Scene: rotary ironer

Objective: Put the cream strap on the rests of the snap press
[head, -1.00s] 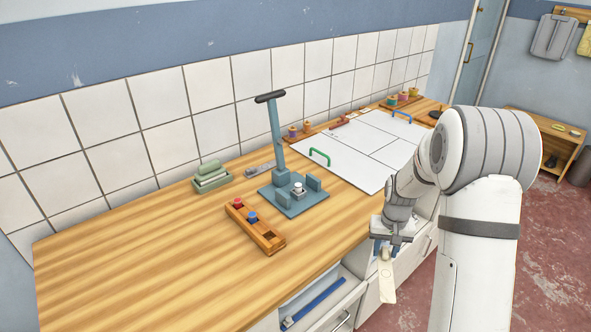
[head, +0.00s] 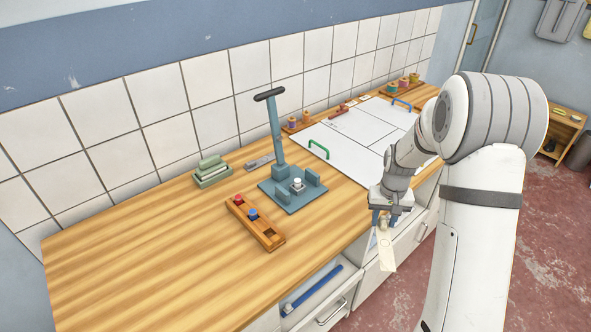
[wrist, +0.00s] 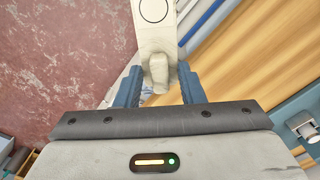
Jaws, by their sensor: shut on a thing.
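My gripper (head: 386,214) is shut on the cream strap (head: 387,252), which hangs down from the fingers in front of the counter's front edge. In the wrist view the strap (wrist: 155,38) runs from between the blue fingertips (wrist: 160,85) to the top edge, with a ringed circle on it. The snap press (head: 276,140) stands on the counter to the left of my gripper, with a tall lever and a black handle. Its two upright teal rests (head: 313,177) flank a small metal post (head: 297,185) on the base plate. No strap lies on the rests.
A wooden block (head: 262,231) with red and blue pieces lies in front of the press. A green tray (head: 212,179) is behind left. White boards (head: 350,140) with green and blue handles lie at right. An open drawer (head: 318,292) sticks out below the counter.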

